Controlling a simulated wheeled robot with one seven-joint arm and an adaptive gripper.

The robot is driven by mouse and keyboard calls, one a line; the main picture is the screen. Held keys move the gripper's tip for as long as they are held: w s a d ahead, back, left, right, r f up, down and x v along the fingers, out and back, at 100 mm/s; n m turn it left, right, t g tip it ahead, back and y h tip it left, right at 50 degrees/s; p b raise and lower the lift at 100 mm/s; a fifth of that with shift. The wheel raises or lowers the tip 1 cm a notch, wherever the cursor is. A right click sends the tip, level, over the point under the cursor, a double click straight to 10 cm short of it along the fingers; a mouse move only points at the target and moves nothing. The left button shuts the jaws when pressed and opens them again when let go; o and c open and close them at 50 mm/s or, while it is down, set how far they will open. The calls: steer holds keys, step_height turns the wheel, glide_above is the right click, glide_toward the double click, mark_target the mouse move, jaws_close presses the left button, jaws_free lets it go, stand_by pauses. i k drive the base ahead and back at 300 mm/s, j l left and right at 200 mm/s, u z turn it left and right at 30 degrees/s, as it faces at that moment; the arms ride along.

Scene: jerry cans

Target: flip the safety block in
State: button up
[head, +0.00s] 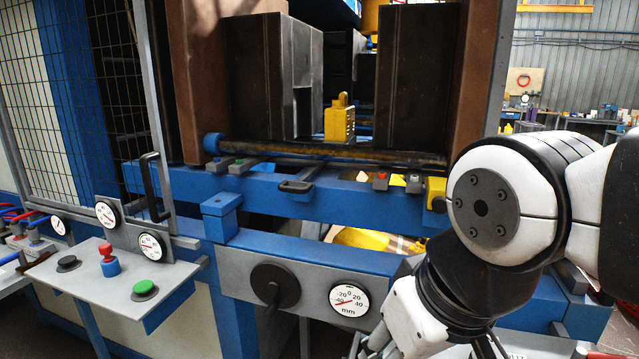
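Two yellow parts are in the head view, and I cannot tell for certain which is the safety block. A yellow block (340,122) with a raised tab stands upright behind the dark horizontal bar, between the two dark mould halves. A smaller yellow block (436,190) sits at the right end of the blue rail, close to my arm and partly hidden by it. My arm enters from the right and bends down past the front of the machine.
The dark bar (330,152) and blue rail (260,190) cross the machine opening. A grey panel with a black knob (275,286) and a gauge (349,300) is in front. A button console (110,285) and mesh guard (95,90) stand left.

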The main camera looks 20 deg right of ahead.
mark_target(435, 190)
steer(key=z, duration=0.75)
